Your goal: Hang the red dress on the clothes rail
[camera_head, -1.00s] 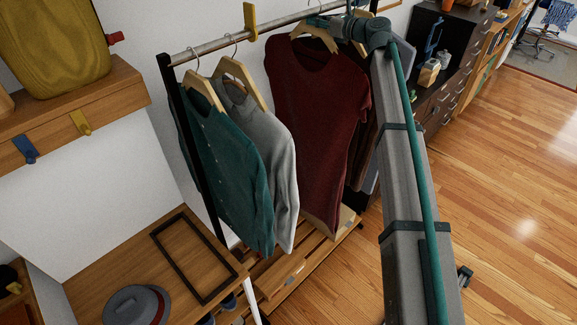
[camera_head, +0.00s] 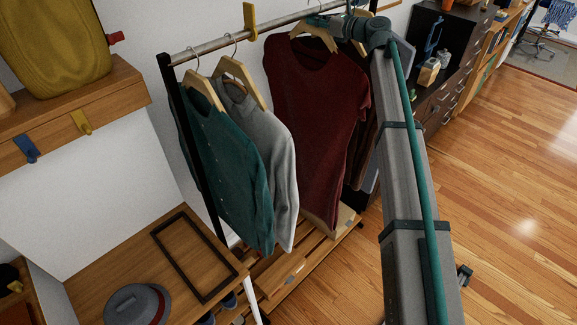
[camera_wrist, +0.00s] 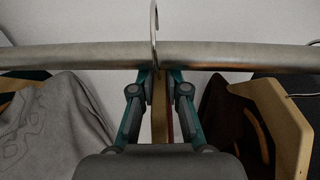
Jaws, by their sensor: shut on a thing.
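The red dress (camera_head: 312,110) hangs upright on a wooden hanger (camera_head: 314,36) below the clothes rail (camera_head: 215,46). In the wrist view, my gripper (camera_wrist: 160,78) is shut on the hanger (camera_wrist: 159,115) at its neck, just below the rail (camera_wrist: 80,56). The metal hook (camera_wrist: 154,25) rises across the rail, its top cut off by the picture edge. I cannot tell whether the hook rests on the rail. Only a thin red sliver of the dress (camera_wrist: 170,125) shows there.
A teal cardigan (camera_head: 225,165) and a grey top (camera_head: 270,140) hang left of the dress. Dark clothes hang close on its right, partly behind my arm. A slatted wooden rack (camera_head: 285,265) lies below.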

